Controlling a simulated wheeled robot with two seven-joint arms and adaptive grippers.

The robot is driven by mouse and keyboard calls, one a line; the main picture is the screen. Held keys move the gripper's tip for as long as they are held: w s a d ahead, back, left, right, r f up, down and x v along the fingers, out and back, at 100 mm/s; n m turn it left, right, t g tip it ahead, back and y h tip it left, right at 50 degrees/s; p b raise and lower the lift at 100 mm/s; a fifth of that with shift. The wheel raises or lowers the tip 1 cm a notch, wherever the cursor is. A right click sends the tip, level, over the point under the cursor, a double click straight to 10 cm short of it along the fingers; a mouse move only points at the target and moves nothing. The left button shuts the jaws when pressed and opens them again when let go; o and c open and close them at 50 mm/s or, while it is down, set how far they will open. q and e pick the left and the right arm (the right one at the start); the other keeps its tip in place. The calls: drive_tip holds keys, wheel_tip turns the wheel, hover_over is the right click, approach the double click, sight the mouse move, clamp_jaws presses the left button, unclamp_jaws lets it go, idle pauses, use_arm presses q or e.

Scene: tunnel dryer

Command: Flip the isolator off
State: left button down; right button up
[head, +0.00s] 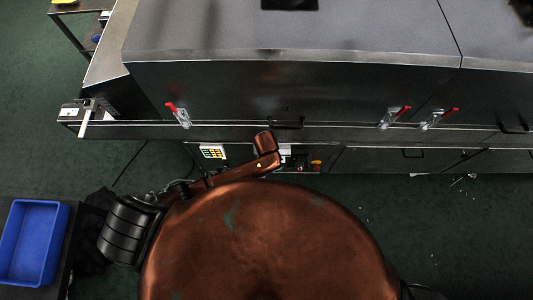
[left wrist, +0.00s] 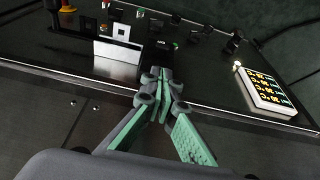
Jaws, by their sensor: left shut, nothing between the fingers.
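The control panel (left wrist: 75,38) is a dark, glossy face with several small switches and buttons. I cannot tell for certain which fitting is the isolator. A black block (left wrist: 158,54) is on the panel just beyond my left gripper (left wrist: 160,86), whose fingertips are together with nothing between them. I cannot tell whether they touch the block. An orange knob (left wrist: 66,6) is cut off at the top left; an orange-red fitting also shows in the head view (head: 316,163). In the head view my left arm hides the gripper and part of the panel. My right gripper is out of view.
A lit keypad or display (left wrist: 264,92) is right of the gripper in the wrist view. A white plate (left wrist: 117,52) is to its left. Red-handled latches (head: 178,115) line the dryer's front above the panel. A blue bin (head: 33,240) is at the lower left.

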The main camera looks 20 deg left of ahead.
use_arm(q)
drive_tip(key=b+x, duration=0.2)
drive_tip(key=x, duration=0.7)
drive_tip(key=shift+f+b, duration=0.15)
drive_tip(key=shift+b, duration=0.25)
